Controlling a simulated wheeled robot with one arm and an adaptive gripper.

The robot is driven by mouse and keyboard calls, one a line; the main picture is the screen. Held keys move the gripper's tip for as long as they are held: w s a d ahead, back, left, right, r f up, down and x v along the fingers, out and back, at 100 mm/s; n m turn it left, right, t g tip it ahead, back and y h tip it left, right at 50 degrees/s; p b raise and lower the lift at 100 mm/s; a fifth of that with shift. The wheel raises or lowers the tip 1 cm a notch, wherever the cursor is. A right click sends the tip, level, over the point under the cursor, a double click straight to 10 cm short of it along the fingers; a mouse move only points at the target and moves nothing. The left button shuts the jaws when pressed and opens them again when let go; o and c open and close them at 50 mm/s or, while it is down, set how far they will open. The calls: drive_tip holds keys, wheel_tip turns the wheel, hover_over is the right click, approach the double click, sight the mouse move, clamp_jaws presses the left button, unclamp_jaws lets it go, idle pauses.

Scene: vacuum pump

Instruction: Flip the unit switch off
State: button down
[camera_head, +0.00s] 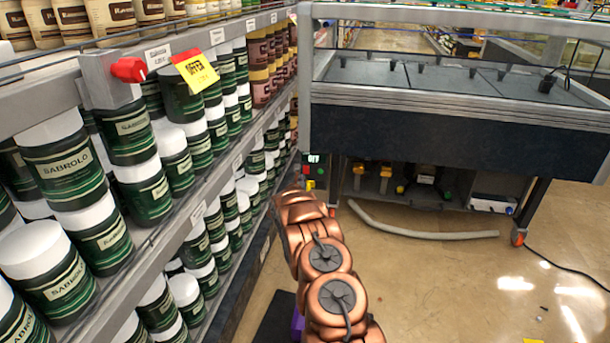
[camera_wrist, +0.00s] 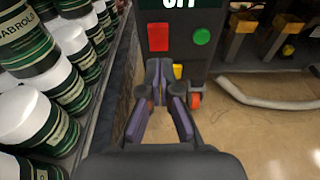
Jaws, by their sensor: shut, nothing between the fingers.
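A dark control panel on the unit's left leg has a sign reading OFF (camera_head: 314,158), cut off at the top of the wrist view. Below the sign are a red square button (camera_wrist: 158,37) and a green round button (camera_wrist: 202,36). A small yellow part (camera_wrist: 177,69) sits lower, partly behind my fingers. I cannot tell which part is the switch. My gripper (camera_wrist: 161,70) is shut and empty, its fingertips just below the red button in the picture. Whether they touch the panel cannot be told. In the head view my arm hides the fingers.
A shelf (camera_head: 172,232) of green jars with white lids runs close along the left. A red knob (camera_head: 128,69) and a yellow tag (camera_head: 195,71) are on its upper edge. Under the unit (camera_head: 440,127) lies a grey hose (camera_head: 420,235). The floor to the right is mostly open.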

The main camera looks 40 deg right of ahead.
sight(306, 169)
drive_tip(key=b+x, duration=0.1)
drive_tip(key=x, duration=0.2)
drive_tip(key=shift+w+d+r, duration=0.1)
drive_tip(key=shift+w+d, duration=0.1)
drive_tip(key=shift+w+d+b, duration=0.25)
drive_tip(key=shift+d+b, duration=0.4)
drive_tip(key=shift+w+d+r+b, duration=0.2)
drive_tip(key=shift+w+d+b, duration=0.1)
drive_tip(key=shift+w+d, duration=0.05)
drive_tip(key=shift+w+a+r+p, duration=0.1)
drive_tip(key=shift+w+p, duration=0.1)
drive_tip(key=shift+p, duration=0.15)
